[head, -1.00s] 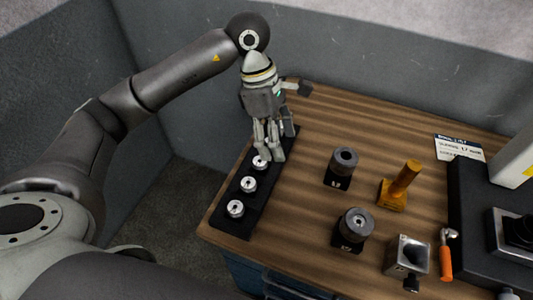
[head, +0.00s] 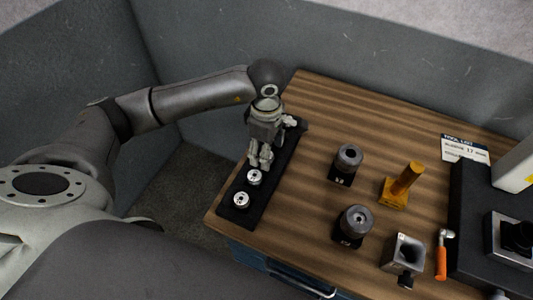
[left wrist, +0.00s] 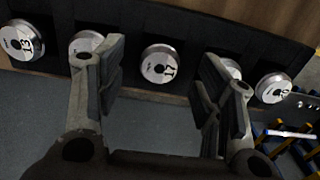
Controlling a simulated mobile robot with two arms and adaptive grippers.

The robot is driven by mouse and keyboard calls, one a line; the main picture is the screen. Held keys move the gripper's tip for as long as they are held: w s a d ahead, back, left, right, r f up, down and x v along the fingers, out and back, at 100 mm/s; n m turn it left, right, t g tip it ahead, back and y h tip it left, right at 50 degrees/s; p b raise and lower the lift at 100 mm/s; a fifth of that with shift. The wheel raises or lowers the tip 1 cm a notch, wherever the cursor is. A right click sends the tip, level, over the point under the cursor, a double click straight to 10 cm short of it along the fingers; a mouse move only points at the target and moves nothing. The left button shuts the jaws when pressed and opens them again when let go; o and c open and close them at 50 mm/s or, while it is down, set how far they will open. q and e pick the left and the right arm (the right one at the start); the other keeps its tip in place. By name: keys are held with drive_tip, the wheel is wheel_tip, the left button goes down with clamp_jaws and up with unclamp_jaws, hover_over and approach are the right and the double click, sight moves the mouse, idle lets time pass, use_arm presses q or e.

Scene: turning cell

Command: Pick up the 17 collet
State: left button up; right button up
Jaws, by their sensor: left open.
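The 17 collet (left wrist: 160,64) is a silver disc with a dark centre hole and a "17" on its face, seated in the black rack (left wrist: 190,20). In the left wrist view it shows between the two fingers of my left gripper. My left gripper (head: 260,161) is open and stands over the rack in the head view, hiding that part of it. I cannot tell whether the fingers touch the collet. My right gripper is not in view.
Neighbouring collets sit close on both sides, one marked 13 (left wrist: 22,41) and another at the right (left wrist: 273,88). Right of the rack are two grey cylinders (head: 347,158) (head: 354,222), an orange stand (head: 395,191), a metal block (head: 403,254) and an orange-handled tool (head: 441,261).

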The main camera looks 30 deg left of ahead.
use_arm(q)
drive_tip(key=shift+f, duration=0.85)
drive_tip(key=shift+c, duration=0.3)
drive_tip(key=c, duration=1.1)
drive_tip(key=shift+r, duration=0.1)
drive_tip(key=shift+c, duration=0.2)
